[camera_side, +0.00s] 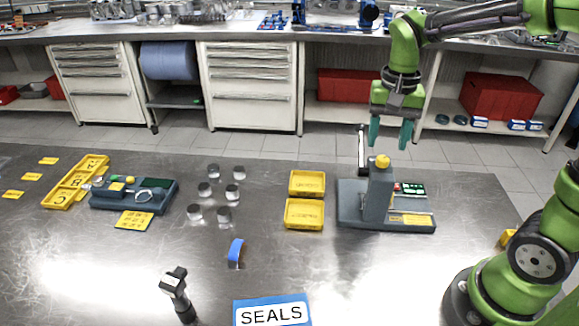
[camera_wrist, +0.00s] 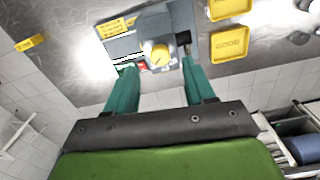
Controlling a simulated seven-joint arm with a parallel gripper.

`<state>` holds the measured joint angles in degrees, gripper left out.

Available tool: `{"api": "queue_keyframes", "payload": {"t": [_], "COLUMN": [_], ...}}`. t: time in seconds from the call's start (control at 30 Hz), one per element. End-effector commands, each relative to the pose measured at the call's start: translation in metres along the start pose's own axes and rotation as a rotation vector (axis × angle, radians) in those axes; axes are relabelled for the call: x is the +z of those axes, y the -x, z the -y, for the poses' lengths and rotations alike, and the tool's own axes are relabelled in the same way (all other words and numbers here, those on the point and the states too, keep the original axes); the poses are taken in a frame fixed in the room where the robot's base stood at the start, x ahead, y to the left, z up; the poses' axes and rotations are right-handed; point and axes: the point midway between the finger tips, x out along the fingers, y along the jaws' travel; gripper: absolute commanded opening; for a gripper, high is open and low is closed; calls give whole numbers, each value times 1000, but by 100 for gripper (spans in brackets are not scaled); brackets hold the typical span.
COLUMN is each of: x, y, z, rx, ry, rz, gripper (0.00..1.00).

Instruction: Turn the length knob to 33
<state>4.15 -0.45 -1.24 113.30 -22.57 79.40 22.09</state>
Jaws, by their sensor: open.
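A yellow knob (camera_side: 382,161) sits on top of the upright post of a grey device (camera_side: 350,205) on the right of the bench. I take this as the length knob; its setting is too small to read. My gripper (camera_side: 390,138) is open and empty, fingers pointing down, above the knob and apart from it. In the wrist view the knob (camera_wrist: 160,54) shows between and just beyond the two green fingertips (camera_wrist: 157,67). A small green display (camera_side: 413,188) is on the device base, its digits unreadable here.
Two yellow trays (camera_side: 304,214) stand left of the device. Several metal cylinders (camera_side: 225,215), a blue curved part (camera_side: 235,251), a black tool (camera_side: 175,290) and a SEALS sign (camera_side: 272,312) lie farther left and in front.

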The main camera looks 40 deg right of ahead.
Motion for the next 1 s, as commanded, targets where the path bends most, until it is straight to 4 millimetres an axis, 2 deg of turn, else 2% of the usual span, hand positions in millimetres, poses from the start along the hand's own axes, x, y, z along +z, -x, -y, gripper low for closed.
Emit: {"api": "queue_keyframes", "payload": {"t": [0.1,0.3,0.67,1.0], "x": [1,0,0,0], "y": [-21,-41,-44,-44], "z": [0,0,0,0], "rx": [2,1,-1,-1], "ry": [0,0,0,0], "rz": [3,1,0,0], "gripper": [54,54,52,0]}}
